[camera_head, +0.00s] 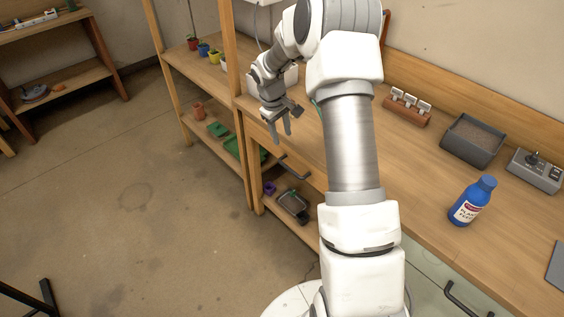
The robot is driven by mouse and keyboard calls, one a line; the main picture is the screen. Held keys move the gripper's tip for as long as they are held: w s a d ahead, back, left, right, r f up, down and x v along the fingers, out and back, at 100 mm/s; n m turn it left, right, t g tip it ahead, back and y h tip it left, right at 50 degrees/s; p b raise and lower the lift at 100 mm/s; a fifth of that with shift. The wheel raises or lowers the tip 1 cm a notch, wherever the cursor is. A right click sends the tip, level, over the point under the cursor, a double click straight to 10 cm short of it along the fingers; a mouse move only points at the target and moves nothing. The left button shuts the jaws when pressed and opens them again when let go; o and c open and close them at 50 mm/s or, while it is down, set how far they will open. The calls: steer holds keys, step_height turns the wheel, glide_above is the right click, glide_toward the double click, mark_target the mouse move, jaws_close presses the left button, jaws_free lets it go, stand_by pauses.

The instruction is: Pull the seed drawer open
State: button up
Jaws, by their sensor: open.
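A wooden drawer front (265,148) sits under the bench top, left of my arm. A dark bar handle (296,168) is on it. The drawer looks shut, and part of its front is hidden behind my arm. No label shows on it, so I cannot tell for sure that it is the seed drawer. My gripper (282,138) is open and empty, with its fingers pointing down. It is near the bench's front edge, above and left of the handle and apart from it.
The bench top (420,165) holds a blue bottle (473,201), a grey tray of soil (472,141), a control box (536,170) and a label rack (409,106). Shelves below hold pots and trays. A second handle (467,300) is at lower right.

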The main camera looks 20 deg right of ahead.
mark_target(289, 169)
steer(key=d+f, duration=0.1)
steer(key=f, duration=0.4)
steer(key=d+f, duration=0.1)
steer(key=f, duration=0.5)
steer(key=w+d+f, duration=0.1)
steer(key=f, duration=0.5)
steer(key=shift+d, duration=0.15)
jaws_close()
stand_by(0.8)
